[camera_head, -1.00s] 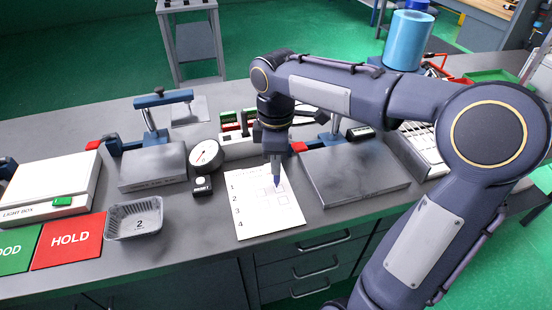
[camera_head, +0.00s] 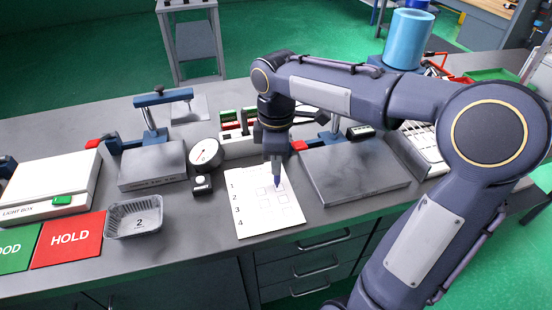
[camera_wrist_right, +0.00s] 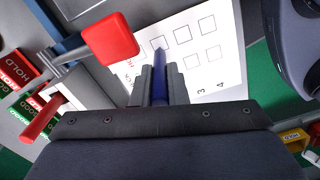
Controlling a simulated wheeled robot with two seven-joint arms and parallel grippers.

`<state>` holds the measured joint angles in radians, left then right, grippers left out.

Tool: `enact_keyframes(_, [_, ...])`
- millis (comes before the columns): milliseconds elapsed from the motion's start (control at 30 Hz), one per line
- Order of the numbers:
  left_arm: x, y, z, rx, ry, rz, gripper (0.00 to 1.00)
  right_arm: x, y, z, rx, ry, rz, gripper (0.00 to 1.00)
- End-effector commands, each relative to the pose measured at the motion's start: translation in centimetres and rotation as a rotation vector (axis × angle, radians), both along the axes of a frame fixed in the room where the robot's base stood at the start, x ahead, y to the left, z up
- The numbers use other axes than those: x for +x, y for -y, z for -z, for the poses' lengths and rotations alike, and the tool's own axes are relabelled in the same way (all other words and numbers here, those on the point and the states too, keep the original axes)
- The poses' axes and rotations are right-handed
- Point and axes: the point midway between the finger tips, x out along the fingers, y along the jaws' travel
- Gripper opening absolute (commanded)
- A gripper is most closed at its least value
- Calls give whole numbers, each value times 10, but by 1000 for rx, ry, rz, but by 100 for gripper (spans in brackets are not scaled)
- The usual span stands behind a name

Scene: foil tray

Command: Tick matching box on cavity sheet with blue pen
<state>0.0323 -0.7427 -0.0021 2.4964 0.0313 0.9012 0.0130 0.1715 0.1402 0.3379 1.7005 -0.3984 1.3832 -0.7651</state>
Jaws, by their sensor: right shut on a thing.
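The white cavity sheet (camera_head: 252,226) lies on the bench, with numbers 1 to 4 down its left side and rows of empty-looking boxes. It also shows in the wrist view (camera_wrist_right: 229,72). My right gripper (camera_head: 276,163) is above its upper part, shut on the blue pen (camera_head: 278,182). In the wrist view the pen (camera_wrist_right: 159,68) stands between the fingers (camera_wrist_right: 160,90), its tip close to a box. I cannot tell if it touches paper or has left a mark. A foil tray (camera_head: 135,228) marked 2 sits left of the sheet. My left gripper is not seen.
A round dial gauge (camera_head: 205,154) and a small black device (camera_head: 202,185) stand left of the sheet. A grey plate (camera_head: 352,178) lies right of it. Red HOLD (camera_head: 68,241) and green (camera_head: 17,247) mats lie at the left, before a light box (camera_head: 45,186).

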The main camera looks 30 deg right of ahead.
Motion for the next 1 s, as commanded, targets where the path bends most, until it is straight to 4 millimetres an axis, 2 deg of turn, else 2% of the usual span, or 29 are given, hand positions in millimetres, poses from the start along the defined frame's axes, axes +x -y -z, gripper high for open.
enact_keyframes(1000, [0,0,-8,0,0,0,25,-5,3,-1,0,-2,0,0])
